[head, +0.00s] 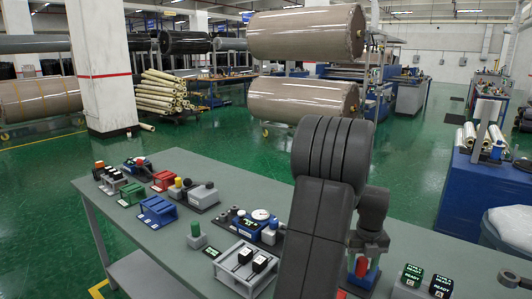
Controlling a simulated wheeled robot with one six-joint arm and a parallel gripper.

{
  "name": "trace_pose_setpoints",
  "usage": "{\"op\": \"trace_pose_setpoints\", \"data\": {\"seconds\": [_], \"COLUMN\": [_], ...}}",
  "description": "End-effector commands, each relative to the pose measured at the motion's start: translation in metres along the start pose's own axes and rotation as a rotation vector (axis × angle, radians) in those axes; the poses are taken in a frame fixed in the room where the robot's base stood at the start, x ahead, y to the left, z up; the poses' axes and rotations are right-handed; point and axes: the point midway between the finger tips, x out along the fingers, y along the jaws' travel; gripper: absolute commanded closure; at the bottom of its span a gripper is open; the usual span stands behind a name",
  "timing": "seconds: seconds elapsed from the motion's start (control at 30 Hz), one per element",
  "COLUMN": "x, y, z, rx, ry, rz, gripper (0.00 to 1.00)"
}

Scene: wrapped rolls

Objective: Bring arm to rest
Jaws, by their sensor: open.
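My arm rises dark grey through the middle of the head view and bends over at a thick ribbed joint. Its far end comes down to the right of the joint. There my gripper (364,262) points down over the table, small and partly hidden by my arm. It is open. A small blue part with a red top (362,268) stands on the table just at the gripper. I cannot tell whether the gripper touches it.
The grey table (150,235) carries several small fixtures, including a blue block (157,210) and a white rack (245,265). Black labelled blocks (412,276) stand at the right. Large wrapped rolls (305,33) hang behind. A blue bench (480,195) stands at right. Green floor lies open between.

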Motion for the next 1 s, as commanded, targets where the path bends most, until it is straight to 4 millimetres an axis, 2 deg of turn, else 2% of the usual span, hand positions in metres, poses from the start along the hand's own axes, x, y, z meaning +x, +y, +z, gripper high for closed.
{"op": "trace_pose_setpoints", "data": {"seconds": [1.0], "x": [-0.003], "y": [-0.033], "z": [-0.007], "rx": [-0.746], "ry": [-0.002], "rz": [-0.003], "gripper": [0.5]}}
